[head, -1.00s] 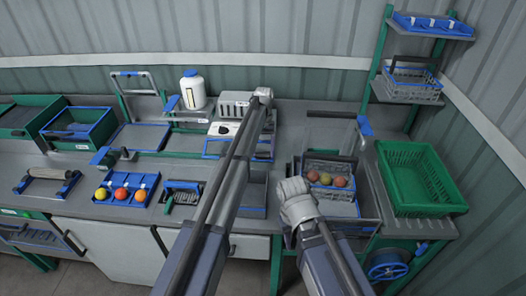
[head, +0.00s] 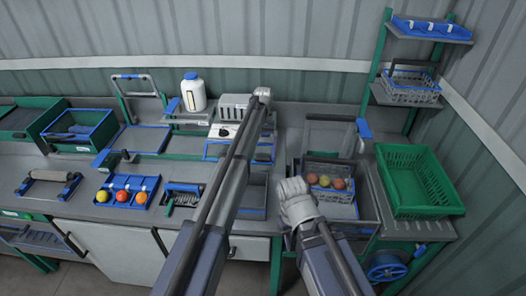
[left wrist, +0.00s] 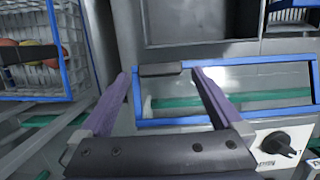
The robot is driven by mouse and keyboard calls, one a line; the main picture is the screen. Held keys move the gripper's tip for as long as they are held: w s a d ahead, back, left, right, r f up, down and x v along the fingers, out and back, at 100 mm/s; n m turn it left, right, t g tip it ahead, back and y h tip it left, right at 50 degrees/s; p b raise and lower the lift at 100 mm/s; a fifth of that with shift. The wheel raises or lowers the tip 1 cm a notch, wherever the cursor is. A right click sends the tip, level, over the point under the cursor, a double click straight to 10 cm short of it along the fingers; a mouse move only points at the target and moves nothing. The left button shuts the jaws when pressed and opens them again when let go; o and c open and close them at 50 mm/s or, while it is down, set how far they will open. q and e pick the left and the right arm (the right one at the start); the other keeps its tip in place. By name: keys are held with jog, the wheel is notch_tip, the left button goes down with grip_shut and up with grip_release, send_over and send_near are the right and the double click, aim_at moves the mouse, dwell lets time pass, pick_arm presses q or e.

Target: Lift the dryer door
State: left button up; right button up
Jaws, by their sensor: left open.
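The dryer door is a clear panel in a blue frame with a dark handle. It shows in the left wrist view (left wrist: 255,82) and, partly behind my left arm, in the head view (head: 213,150). The dryer's white panel has a dark knob (left wrist: 283,141). In the left wrist view, my left gripper (left wrist: 162,73) is open, its fingertips at either end of the dark handle (left wrist: 160,70). I cannot tell whether they touch it. In the head view its fingers are hidden. My right gripper (head: 296,200) is by the fruit basket, its fingers not clear.
A basket (head: 333,195) with several round fruits stands right of my right gripper. A green crate (head: 432,208) is farther right. A white jar (head: 193,92) stands behind, left of the dryer. A blue tray (head: 125,188) of coloured balls lies at left.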

pick_arm(q)
jog(key=p+v, duration=0.5)
jog(key=v, duration=0.1)
jog(key=shift+r, duration=0.25)
jog(key=shift+c, duration=0.2)
